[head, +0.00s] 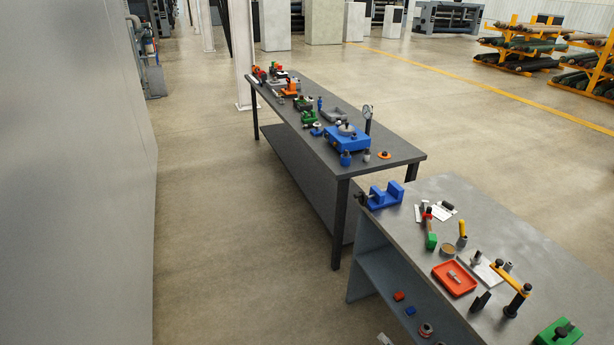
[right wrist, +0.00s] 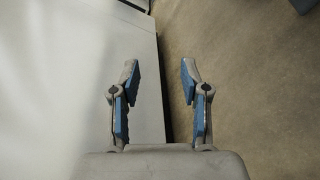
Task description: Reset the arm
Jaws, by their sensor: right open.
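My right gripper (right wrist: 158,75) is open in the right wrist view, its two blue-padded fingers well apart with nothing between them. Beyond the fingers are a pale flat surface and the bare floor. In the head view only a small pale piece shows at the bottom edge, left of the near bench's lower shelf; it seems to be a tip of this gripper. My left gripper is in neither view.
A near workbench (head: 510,235) holds a blue vise (head: 385,196), a red tray (head: 454,279) and several tools. A farther table (head: 405,152) carries more tools. A grey wall (head: 75,190) stands at left. The floor (head: 215,220) between is clear.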

